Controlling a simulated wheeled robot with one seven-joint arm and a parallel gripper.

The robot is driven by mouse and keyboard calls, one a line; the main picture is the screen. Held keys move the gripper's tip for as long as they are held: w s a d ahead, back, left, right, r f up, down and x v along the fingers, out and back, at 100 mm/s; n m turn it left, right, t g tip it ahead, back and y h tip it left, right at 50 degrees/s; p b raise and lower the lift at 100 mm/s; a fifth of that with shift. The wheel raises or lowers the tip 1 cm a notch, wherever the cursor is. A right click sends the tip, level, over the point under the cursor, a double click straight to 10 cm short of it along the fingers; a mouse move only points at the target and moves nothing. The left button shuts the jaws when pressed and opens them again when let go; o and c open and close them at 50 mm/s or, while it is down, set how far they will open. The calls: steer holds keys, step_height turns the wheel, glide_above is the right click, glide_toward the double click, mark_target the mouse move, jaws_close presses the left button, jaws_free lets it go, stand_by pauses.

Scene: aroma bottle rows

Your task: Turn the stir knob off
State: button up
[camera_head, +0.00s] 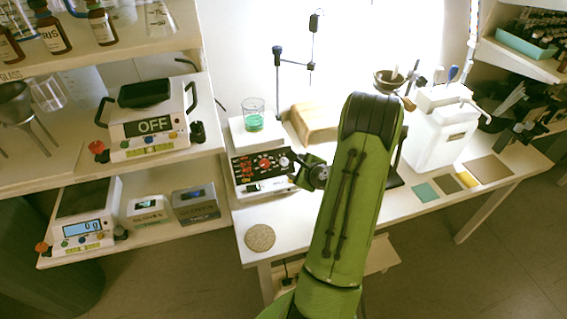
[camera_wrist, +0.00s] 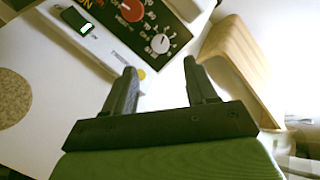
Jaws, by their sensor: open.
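The stirrer hotplate (camera_head: 262,172) stands on the white bench with its dark control panel facing front. In the wrist view the panel (camera_wrist: 185,32) carries a large red knob (camera_wrist: 131,9) and a smaller white-grey knob (camera_wrist: 160,43) with white marks around it. I cannot tell from the lettering which is the stir knob. The red knob also shows in the head view (camera_head: 265,163). My gripper (camera_wrist: 160,72) is open and empty, its two fingertips just short of the panel, below the grey knob and apart from it. In the head view my arm partly hides the gripper.
A glass beaker with green liquid (camera_head: 254,122) stands on the hotplate. A wooden block (camera_head: 316,122) is close to its right, also in the wrist view (camera_wrist: 240,60). A round cork mat (camera_head: 260,237) lies at the front left. A white jug (camera_head: 440,130) stands farther right.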

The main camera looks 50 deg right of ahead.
mark_target(285, 162)
steer(key=x, duration=0.9)
steer(key=shift+w+b, duration=0.1)
steer(key=shift+b, duration=0.25)
steer(key=shift+c, duration=0.5)
steer(key=c, duration=1)
